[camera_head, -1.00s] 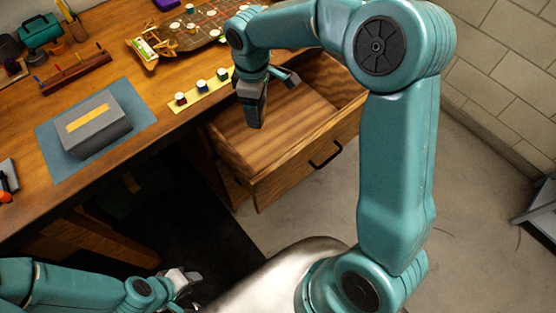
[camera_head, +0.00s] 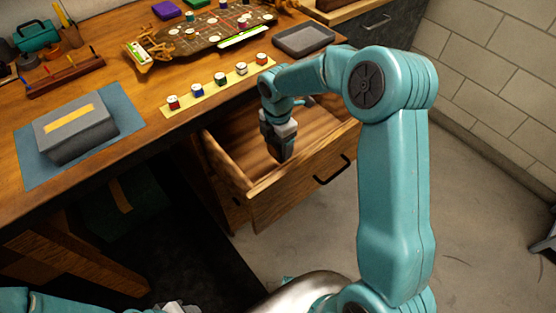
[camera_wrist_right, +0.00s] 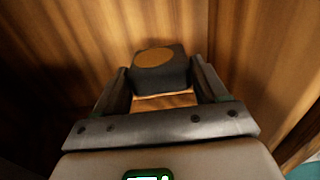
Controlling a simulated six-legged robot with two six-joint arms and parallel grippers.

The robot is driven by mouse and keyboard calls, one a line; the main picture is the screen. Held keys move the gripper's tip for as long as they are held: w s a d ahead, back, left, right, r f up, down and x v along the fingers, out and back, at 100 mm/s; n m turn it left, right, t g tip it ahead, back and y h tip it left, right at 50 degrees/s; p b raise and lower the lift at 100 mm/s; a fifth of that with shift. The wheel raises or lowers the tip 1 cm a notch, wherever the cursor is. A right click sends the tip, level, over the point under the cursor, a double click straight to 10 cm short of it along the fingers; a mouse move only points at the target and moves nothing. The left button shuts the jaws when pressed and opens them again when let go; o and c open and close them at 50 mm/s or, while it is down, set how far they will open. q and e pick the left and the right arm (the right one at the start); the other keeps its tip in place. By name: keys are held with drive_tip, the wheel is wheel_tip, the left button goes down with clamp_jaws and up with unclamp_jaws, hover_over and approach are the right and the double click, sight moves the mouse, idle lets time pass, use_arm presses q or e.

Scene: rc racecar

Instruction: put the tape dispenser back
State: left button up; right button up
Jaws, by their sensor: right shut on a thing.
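My right gripper (camera_head: 282,148) points down into the open wooden drawer (camera_head: 310,185). In the right wrist view its two fingers (camera_wrist_right: 165,90) are shut on a dark block with a round orange patch, which looks like the tape dispenser (camera_wrist_right: 174,78). Wood grain surrounds it there; I cannot tell whether the block touches the drawer floor. In the head view the block is hard to tell from the dark fingers. My left gripper (camera_head: 175,307) is cut off at the bottom edge of the head view, so its jaws cannot be read.
On the bench, a grey box with a yellow label (camera_head: 75,130) lies on a blue mat (camera_head: 125,110). A yellow strip with several small pots (camera_head: 220,80) runs along the edge near the drawer. A grey tray (camera_head: 305,40) stands at the back right.

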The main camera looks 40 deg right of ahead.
sight(278, 159)
wheel_tip(278, 159, down, 3)
drive_tip(key=shift+w+d+f, duration=0.1)
drive_tip(key=shift+f, duration=0.1)
wheel_tip(278, 159, down, 4)
drive_tip(key=shift+r, duration=0.25)
drive_tip(key=shift+f, duration=0.4)
drive_tip(key=shift+r, duration=0.1)
drive_tip(key=shift+b, duration=0.3)
drive_tip(key=shift+f, duration=0.2)
drive_tip(key=o, duration=0.9)
drive_tip(key=shift+o, duration=0.2)
drive_tip(key=shift+r, duration=0.15)
